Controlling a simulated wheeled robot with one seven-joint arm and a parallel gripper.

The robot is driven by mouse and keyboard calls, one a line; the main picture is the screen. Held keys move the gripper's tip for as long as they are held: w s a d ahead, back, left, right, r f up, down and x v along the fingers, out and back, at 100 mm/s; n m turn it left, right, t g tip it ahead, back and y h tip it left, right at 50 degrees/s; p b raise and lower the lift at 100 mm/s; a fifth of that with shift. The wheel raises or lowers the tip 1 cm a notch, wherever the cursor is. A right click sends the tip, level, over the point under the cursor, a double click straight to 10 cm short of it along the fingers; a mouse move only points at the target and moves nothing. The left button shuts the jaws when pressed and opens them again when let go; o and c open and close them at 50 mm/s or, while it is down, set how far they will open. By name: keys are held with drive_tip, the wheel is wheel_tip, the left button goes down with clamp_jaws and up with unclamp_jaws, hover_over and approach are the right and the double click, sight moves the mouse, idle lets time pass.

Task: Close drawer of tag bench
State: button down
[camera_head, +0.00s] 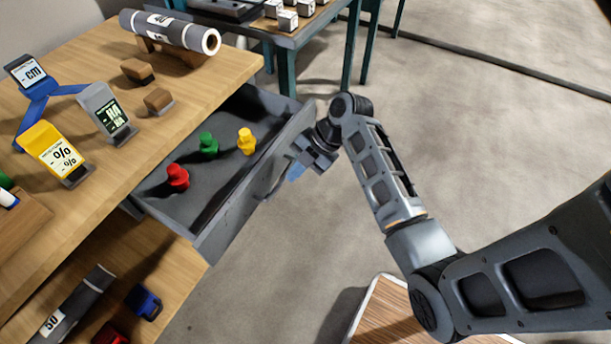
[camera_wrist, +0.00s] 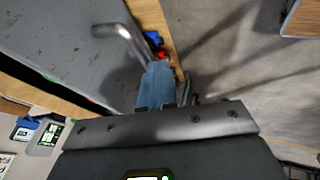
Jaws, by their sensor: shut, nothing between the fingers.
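The tag bench (camera_head: 205,72) is a wooden table with its grey drawer (camera_head: 218,218) pulled open. In the wrist view the bent metal handle (camera_wrist: 125,40) sticks out from the drawer front (camera_wrist: 65,40) and runs up to my blue fingertips (camera_wrist: 160,78). The fingers are shut with nothing between them. They partly hide the handle, and I cannot tell whether they touch it.
A grey roll (camera_head: 170,32), wooden blocks and tag holders (camera_head: 103,112) stand on the bench top. A lower shelf (camera_head: 160,262) holds another roll and small coloured items. A teal-legged table (camera_head: 285,65) is behind. A wooden-topped piece (camera_head: 385,310) stands at the front. The floor to the right is clear.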

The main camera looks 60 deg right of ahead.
sight(216, 144)
drive_tip(key=w+b, duration=0.3)
drive_tip(key=w, duration=0.4)
drive_tip(key=w+b, duration=0.3)
drive_tip(key=w, duration=0.4)
drive_tip(key=w+b, duration=0.3)
drive_tip(key=w, duration=0.5)
drive_tip(key=shift+w+a+f, duration=0.1)
drive_tip(key=shift+a, duration=0.25)
drive_tip(key=shift+w+r, duration=0.2)
drive_tip(key=shift+w, duration=0.3)
drive_tip(key=shift+a, duration=0.1)
drive_tip(key=shift+r, duration=0.1)
